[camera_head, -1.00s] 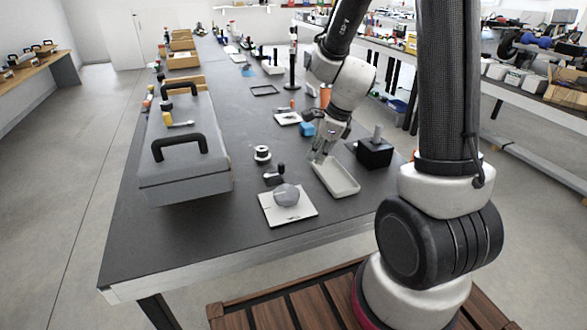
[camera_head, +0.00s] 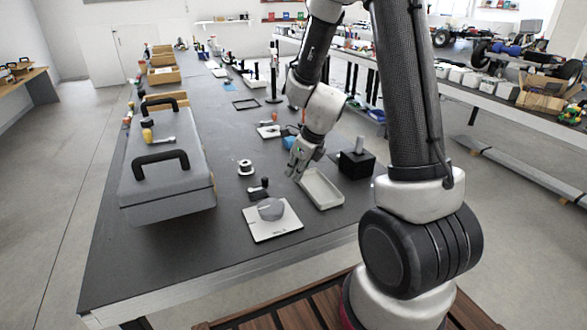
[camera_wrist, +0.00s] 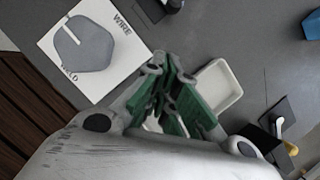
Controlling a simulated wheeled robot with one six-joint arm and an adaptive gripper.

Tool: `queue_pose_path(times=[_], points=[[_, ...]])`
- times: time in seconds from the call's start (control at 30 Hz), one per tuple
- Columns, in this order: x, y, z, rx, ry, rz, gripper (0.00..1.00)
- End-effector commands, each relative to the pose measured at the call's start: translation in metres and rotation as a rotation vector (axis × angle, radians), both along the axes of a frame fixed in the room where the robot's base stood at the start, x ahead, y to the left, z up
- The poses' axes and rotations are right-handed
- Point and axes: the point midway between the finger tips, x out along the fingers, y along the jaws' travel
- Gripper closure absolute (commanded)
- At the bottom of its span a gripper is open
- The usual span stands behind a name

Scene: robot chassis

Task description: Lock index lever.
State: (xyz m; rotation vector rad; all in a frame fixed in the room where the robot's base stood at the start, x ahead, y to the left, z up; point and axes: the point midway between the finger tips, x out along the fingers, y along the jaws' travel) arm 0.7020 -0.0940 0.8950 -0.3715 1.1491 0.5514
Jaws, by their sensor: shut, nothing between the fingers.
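No part is marked as the index lever, and I cannot tell for sure which one it is. A small black fixture with a knob (camera_head: 258,188) stands on the bench behind the white plate, and its dark shape is cut off at the top of the wrist view (camera_wrist: 158,8). A black block with an upright grey post (camera_head: 357,162) stands right of the shallow tray (camera_head: 323,190). My gripper (camera_head: 292,173) is above the bench by the tray's left end, apart from both fixtures. In the wrist view its green-sided fingers (camera_wrist: 166,68) are together and empty.
The white lettered plate (camera_head: 288,224) holds a grey many-sided piece (camera_head: 270,209). A spool-like part (camera_head: 245,167) stands behind the black fixture. The large grey case (camera_head: 168,185) with black handles fills the left. The bench front left is clear.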

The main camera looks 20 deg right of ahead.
Motion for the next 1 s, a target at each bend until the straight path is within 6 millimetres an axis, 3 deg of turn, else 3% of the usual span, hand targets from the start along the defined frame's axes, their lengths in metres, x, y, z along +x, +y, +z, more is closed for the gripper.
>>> queue_pose_path(times=[0.3, 0.6, 1.0], points=[[0.021, 0.015, -0.062, -0.001, 0.001, 0.001, 1.0], [0.049, 0.036, -0.058, -0.002, -0.001, 0.002, 1.0], [0.051, 0.037, -0.058, -0.001, -0.001, 0.001, 1.0]])
